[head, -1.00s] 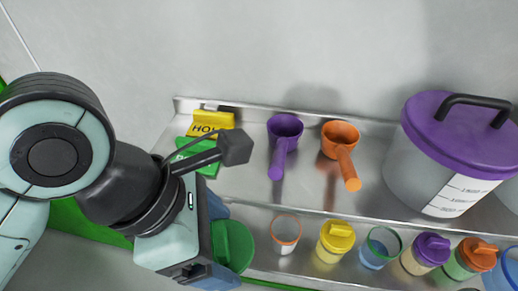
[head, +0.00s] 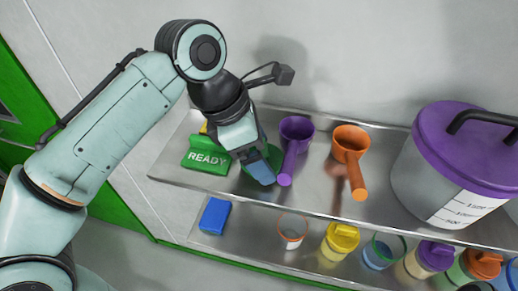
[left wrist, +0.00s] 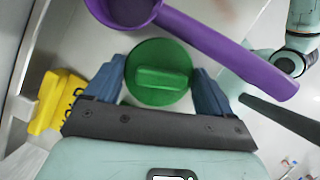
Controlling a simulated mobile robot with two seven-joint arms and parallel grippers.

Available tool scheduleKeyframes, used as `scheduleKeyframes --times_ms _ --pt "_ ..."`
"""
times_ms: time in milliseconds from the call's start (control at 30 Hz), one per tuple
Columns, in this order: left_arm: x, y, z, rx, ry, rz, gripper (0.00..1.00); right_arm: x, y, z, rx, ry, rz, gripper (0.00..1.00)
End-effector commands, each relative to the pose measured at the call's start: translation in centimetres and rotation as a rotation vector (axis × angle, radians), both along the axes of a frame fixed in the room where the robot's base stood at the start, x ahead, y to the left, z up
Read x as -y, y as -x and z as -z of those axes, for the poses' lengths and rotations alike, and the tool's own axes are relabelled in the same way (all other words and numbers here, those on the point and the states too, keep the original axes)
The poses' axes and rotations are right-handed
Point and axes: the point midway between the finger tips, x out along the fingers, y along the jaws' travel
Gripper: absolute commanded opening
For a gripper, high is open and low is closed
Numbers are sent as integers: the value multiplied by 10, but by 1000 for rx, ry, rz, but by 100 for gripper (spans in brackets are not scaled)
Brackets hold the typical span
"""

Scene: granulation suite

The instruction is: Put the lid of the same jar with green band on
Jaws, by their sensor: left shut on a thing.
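My left gripper (head: 262,172) is over the left part of the upper shelf, fingers pointing down. It is shut on a green lid (head: 276,156), mostly hidden behind the fingers in the head view. In the left wrist view the round lid with its raised bar (left wrist: 160,77) sits between the two blue fingers (left wrist: 160,88). I cannot tell whether the lid touches the shelf. The jar with green band (head: 383,249) stands open on the lower shelf, with blue contents. My right gripper is not in view.
A purple scoop (head: 296,132) is close right of my gripper, with an orange scoop (head: 351,145) beyond. A green READY sign (head: 207,155) is left. An open orange-banded jar (head: 291,232), a blue block (head: 215,216) and lidded jars are below. A large purple-lidded tub (head: 430,185) stands right.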

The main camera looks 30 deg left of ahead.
Motion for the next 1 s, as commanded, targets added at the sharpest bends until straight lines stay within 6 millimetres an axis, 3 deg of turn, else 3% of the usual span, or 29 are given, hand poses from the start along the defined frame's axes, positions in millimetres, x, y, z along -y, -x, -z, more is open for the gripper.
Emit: scheduleKeyframes --times_ms 367,400,433,767,1000 --pt "0 2 9 -4 0 0 54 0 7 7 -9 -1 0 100" --pt "0 2 9 -4 0 0 90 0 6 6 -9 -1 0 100" --pt "0 2 9 -3 1 0 99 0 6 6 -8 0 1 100" --pt "0 1 4 -1 1 0 100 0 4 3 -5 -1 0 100" --pt "-12 8 -35 4 2 -2 100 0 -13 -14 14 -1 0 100"
